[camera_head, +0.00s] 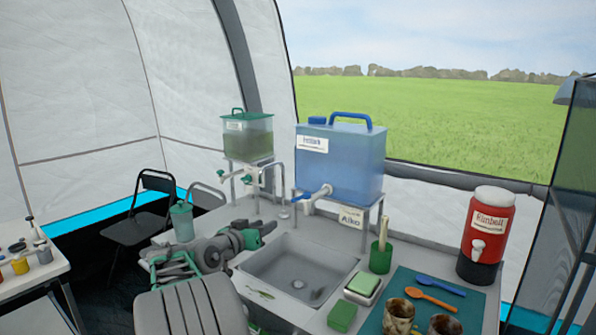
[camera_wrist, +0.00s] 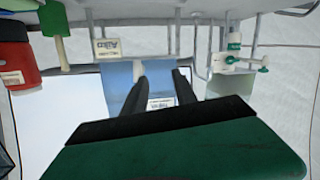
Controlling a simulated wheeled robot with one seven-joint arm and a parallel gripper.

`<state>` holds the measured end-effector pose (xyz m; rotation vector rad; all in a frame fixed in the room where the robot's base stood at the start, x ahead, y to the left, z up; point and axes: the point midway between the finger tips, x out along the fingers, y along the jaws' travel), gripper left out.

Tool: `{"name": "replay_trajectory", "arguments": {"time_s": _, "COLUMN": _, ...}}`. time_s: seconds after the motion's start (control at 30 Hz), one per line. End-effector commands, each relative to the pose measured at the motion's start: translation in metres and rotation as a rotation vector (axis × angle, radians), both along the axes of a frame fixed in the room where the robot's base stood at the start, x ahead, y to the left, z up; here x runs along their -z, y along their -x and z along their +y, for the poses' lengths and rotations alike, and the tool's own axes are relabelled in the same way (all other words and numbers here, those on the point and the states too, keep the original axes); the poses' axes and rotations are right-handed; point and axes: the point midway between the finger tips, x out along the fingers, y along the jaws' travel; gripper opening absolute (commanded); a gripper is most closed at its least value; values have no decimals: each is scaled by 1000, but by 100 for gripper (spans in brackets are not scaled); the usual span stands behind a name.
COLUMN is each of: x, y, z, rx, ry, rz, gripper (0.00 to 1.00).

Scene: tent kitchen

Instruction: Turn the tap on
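A blue water tank (camera_head: 340,165) stands on a metal frame behind the sink (camera_head: 297,272). A white tap with a blue lever (camera_head: 318,195) sticks out from its lower front. A smaller green-lidded tank (camera_head: 247,138) to the left has a white tap with green handles (camera_head: 243,175). My gripper (camera_head: 270,228) is at the sink's back-left edge, in front of and below the taps and apart from them. In the upside-down wrist view its two dark fingers (camera_wrist: 159,76) are spread with nothing between; the blue tank (camera_wrist: 117,78) and green-handled tap (camera_wrist: 235,45) show beyond.
A tall curved metal spout (camera_head: 283,178) rises between the tanks. A green cup with a brush (camera_head: 381,255), a sponge on a dish (camera_head: 362,286) and a red drink dispenser (camera_head: 485,235) stand to the right. Two mugs and spoons lie on a teal mat (camera_head: 462,310).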

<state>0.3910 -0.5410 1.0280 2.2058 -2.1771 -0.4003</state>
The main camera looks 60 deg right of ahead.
Motion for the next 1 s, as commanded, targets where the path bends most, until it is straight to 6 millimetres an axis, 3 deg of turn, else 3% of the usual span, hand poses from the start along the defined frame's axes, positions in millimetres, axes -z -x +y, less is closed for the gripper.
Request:
{"name": "replay_trajectory", "arguments": {"time_s": 0.03, "x": -26, "y": 18, "z": -20, "rx": 57, "ry": 61, "rz": 6, "gripper": 34}}
{"name": "replay_trajectory", "arguments": {"time_s": 0.13, "x": -48, "y": 40, "z": -40, "rx": 122, "ry": 151, "rz": 13, "gripper": 34}}
{"name": "replay_trajectory", "arguments": {"time_s": 0.6, "x": -49, "y": 56, "z": -113, "rx": 136, "ry": 170, "rz": 15, "gripper": 34}}
{"name": "replay_trajectory", "arguments": {"time_s": 0.9, "x": -49, "y": 55, "z": -119, "rx": 133, "ry": 170, "rz": 13, "gripper": 34}}
{"name": "replay_trajectory", "arguments": {"time_s": 1.0, "x": -49, "y": 55, "z": -119, "rx": 133, "ry": 169, "rz": 13, "gripper": 27}}
